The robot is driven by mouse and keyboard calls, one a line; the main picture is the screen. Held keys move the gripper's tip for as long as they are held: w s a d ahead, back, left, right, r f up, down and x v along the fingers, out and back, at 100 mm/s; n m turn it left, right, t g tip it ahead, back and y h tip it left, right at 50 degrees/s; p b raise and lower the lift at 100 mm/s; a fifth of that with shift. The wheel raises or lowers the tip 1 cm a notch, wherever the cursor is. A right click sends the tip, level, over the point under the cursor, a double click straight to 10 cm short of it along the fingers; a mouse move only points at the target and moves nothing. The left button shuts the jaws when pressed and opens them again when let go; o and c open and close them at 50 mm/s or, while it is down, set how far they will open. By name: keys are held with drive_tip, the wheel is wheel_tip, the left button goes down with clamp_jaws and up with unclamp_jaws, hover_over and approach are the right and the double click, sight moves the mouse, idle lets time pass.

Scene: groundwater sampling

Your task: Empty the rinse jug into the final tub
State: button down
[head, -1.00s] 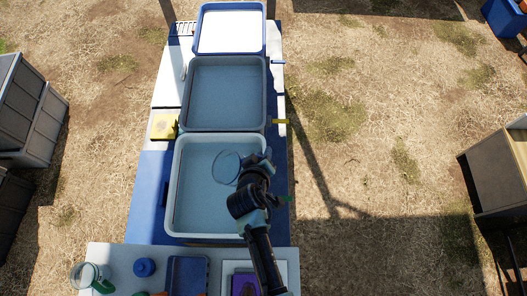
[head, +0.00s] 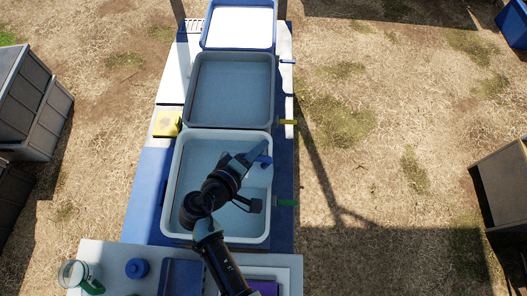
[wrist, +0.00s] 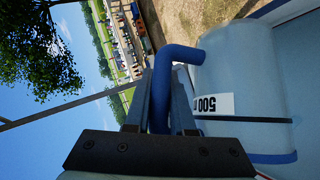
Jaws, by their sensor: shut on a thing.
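My gripper (head: 252,158) is over the nearest, pale tub (head: 167,190). In the wrist view, my gripper (wrist: 160,95) is shut on the blue handle of a clear jug (wrist: 235,75) with a white "500" label. The jug appears tipped well over towards its side, judging by the sideways horizon. In the head view little of the jug shows beyond a bit of blue at my fingers. Its mouth and any liquid cannot be made out. A grey tub (head: 190,90) stands in the middle and a blue-rimmed tub (head: 238,46) with a white inside at the far end.
Green (head: 286,202), yellow (head: 288,122) and blue (head: 287,61) tags sit beside the tubs. A green-handled jug (head: 75,273) and a blue round item (head: 139,268) stand on the near table. A yellow item (head: 167,124) lies left of the tubs.

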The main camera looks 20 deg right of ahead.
drive_tip(key=shift+w+a+r+n+h+b, duration=0.15)
drive_tip(key=shift+a+r+n+h+b, duration=0.25)
drive_tip(key=shift+a+r+h, duration=0.2)
drive_tip(key=shift+w+a+r+n+h+b, duration=0.15)
drive_tip(key=shift+a+r+n+h+b, duration=0.3)
drive_tip(key=shift+a, duration=0.25)
drive_tip(key=shift+w+a+r+n+t+h+b, duration=0.2)
drive_tip(key=shift+a+r+n+h+b, duration=0.25)
drive_tip(key=shift+a, duration=0.2)
drive_tip(key=shift+w+a+r+n+t+h+b, duration=0.1)
drive_tip(key=shift+w+a+r+n+h+b, duration=0.1)
drive_tip(key=shift+a+r+h+b, duration=0.3)
drive_tip(key=shift+w+a+r+n+t+h+b, duration=0.25)
drive_tip(key=shift+a+r+n+h+b, duration=0.25)
drive_tip(key=shift+a, duration=0.4)
drive_tip(key=shift+w+a+r+n+t+h+b, duration=0.1)
drive_tip(key=shift+a+r+n+t+h+b, duration=0.4)
drive_tip(key=shift+a, duration=0.4)
drive_tip(key=shift+r, duration=0.1)
